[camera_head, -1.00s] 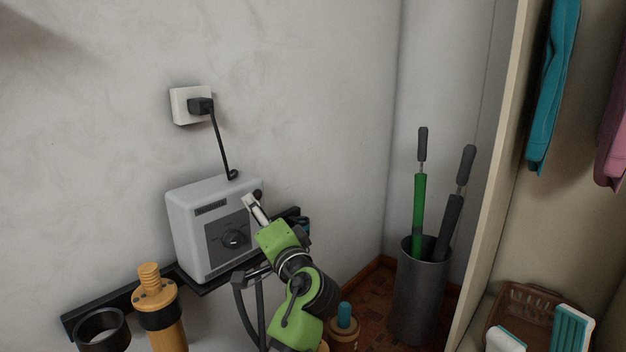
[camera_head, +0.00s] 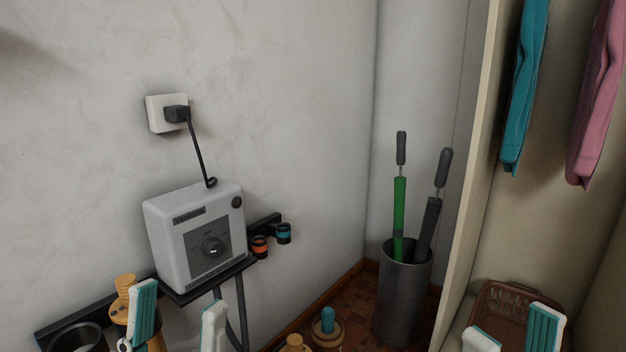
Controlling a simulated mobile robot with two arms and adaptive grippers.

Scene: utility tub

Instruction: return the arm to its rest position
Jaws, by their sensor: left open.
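My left gripper (camera_head: 178,316) is at the bottom left. Its two white fingers with teal pads point up and stand apart, with nothing between them. It is in front of the grey box with a dial (camera_head: 194,238), below and clear of it. My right gripper (camera_head: 512,336) is at the bottom right. Its two teal-padded fingers are spread and empty, in front of a brown basket (camera_head: 491,297). The arm links behind both grippers are out of view.
A wooden-handled tool (camera_head: 124,285) and a black ring (camera_head: 75,338) are near the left gripper. A dark bin (camera_head: 403,300) with two handled tools stands in the corner. Clothes (camera_head: 527,85) hang at right.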

